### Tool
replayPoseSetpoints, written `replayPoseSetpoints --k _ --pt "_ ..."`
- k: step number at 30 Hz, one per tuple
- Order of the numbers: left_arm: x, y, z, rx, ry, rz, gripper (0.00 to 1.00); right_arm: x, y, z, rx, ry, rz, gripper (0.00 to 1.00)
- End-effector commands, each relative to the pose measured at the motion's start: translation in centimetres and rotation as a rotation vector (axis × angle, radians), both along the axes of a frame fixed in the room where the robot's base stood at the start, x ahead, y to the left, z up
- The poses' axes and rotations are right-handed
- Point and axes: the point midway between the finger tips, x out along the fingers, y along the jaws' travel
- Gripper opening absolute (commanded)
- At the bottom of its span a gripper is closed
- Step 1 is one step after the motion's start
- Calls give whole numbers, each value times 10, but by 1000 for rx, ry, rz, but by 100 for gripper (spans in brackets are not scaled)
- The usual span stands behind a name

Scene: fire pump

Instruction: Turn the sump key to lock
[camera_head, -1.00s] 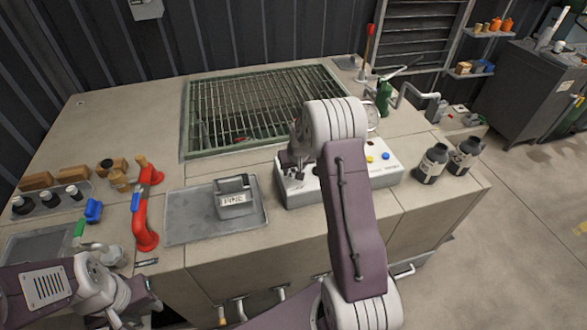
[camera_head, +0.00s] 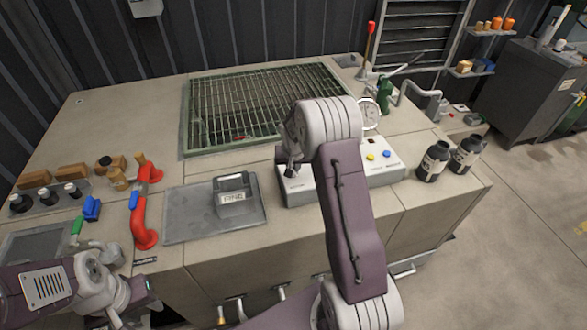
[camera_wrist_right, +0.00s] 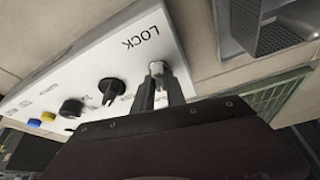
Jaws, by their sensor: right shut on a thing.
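The white control panel (camera_head: 388,172) sits on the bench front, partly hidden behind my right arm. In the right wrist view the panel (camera_wrist_right: 85,60) carries the printed word LOCK (camera_wrist_right: 140,38) beside a small grey key piece (camera_wrist_right: 156,68). My right gripper (camera_wrist_right: 160,86) is shut on this piece, whose tip shows between the fingertips. How far the key is turned cannot be told. In the head view my right gripper (camera_head: 291,171) is at the panel's left end, mostly hidden by its wrist. My left gripper (camera_head: 142,292) is low at left, away from the panel; its jaws are unclear.
Black knobs (camera_wrist_right: 110,90) and coloured buttons (camera_wrist_right: 48,116) line the panel beside the key. A grey tray (camera_head: 185,228) with a labelled block lies to the left. A green-framed grate (camera_head: 250,100) is behind. Black bottles (camera_head: 432,162) stand at right.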

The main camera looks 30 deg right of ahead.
Motion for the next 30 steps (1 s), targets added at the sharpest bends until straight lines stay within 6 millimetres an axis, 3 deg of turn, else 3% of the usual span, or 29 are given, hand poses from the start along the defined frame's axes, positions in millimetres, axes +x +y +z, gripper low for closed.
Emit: replayPoseSetpoints --k 6,13,21,30 --pt "0 0 -36 0 0 0 36 2 2 -7 -3 -4 -197 0" --pt "0 0 -59 0 0 0 36 3 2 -5 -3 -3 -418 0" --pt "0 0 -65 0 0 0 36 4 3 -1 -2 0 -677 0" --pt "0 0 -52 0 0 0 36 5 4 2 -1 0 -959 0"
